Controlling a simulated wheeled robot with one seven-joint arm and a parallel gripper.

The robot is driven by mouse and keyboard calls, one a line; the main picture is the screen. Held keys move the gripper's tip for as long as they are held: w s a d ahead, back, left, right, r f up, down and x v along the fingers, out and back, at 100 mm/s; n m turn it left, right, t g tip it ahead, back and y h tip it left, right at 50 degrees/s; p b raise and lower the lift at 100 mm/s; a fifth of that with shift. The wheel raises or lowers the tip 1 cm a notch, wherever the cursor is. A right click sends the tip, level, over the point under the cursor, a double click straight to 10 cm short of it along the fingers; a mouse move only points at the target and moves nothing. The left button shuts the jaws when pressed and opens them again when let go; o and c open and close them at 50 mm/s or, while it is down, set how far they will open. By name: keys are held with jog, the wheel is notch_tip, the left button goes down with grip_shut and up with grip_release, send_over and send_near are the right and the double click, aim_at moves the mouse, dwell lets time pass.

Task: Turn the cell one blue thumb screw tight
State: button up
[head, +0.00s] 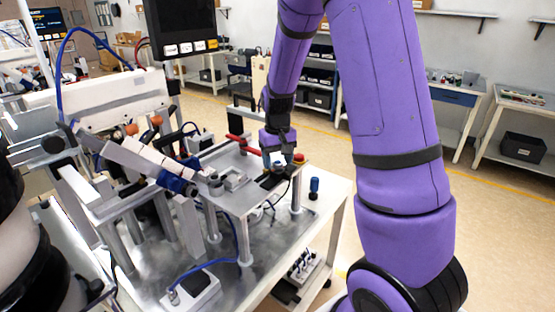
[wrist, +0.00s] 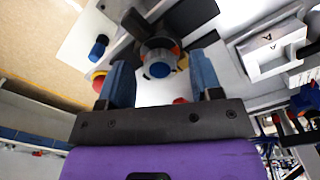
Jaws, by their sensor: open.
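A round grey knob with a blue centre (wrist: 160,70), which looks like the blue thumb screw, sits between the fingers of my gripper (wrist: 160,58) in the wrist view. The two blue fingers stand apart on either side of it, with a visible gap on each side. In the head view my gripper (head: 277,153) points down over the right end of the metal fixture plate. A small blue part (head: 277,164) shows just below it. The fingers are too small there to judge their height over the knob.
A separate blue-and-black knob (head: 314,188) stands on the table to the right; it also shows in the wrist view (wrist: 98,47). A red button on yellow (head: 299,158) is close beside my gripper. A red-handled clamp (head: 243,144) lies just left of it. Floor at right is clear.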

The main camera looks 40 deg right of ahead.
aim_at(278, 162)
jog(key=c, duration=0.9)
jog(key=shift+m, duration=2.5)
jog(key=o, duration=0.9)
notch_tip(278, 162, up, 11)
jog(key=shift+f, duration=0.15)
